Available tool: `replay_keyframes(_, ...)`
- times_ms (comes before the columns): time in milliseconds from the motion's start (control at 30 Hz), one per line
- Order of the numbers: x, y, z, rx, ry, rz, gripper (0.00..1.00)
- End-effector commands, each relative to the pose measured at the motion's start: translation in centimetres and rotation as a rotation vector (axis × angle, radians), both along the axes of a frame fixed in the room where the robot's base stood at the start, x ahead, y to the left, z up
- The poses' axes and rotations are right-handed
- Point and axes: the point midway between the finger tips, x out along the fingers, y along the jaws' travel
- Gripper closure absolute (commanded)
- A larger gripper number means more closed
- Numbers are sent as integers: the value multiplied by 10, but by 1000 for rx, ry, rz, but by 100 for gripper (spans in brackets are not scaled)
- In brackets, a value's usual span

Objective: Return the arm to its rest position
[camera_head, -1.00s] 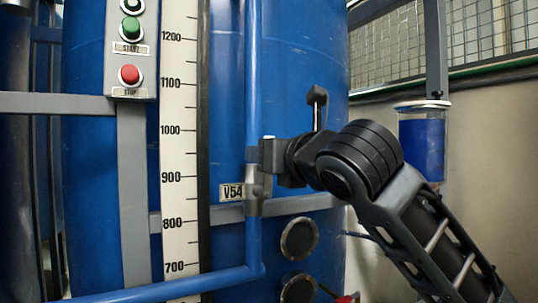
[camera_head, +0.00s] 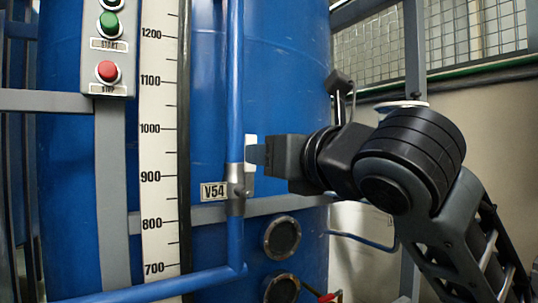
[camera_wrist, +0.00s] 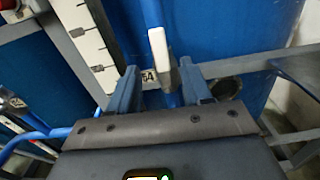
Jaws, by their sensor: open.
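My gripper (camera_head: 256,155) is in front of the blue tank in the head view, to the right of the blue pipe and just above the V54 label. In the wrist view, its two fingers (camera_wrist: 158,82) stand apart with nothing held between them. A white valve handle (camera_wrist: 159,48) shows beyond and between the fingertips in the wrist view. In the head view the handle (camera_head: 251,145) stands beside the pipe, close to the fingertips. I cannot tell whether the fingers touch it.
The blue tank (camera_head: 280,80) fills the background. A level scale (camera_head: 152,150) and a panel with a green button (camera_head: 110,24) and a red button (camera_head: 107,71) stand to the left. A grey rail (camera_head: 290,204) crosses the tank. Round flanges (camera_head: 282,238) sit below.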

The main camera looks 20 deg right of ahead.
Motion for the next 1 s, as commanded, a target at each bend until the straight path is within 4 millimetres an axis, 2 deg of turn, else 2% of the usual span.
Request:
replay_keyframes(333,0,1,-1,14,1,4,51)
replay_keyframes(467,0,5,-7,130,8,29,51)
replay_keyframes(767,-7,20,-43,743,60,130,51)
replay_keyframes(1000,-21,24,-88,1230,119,157,51)
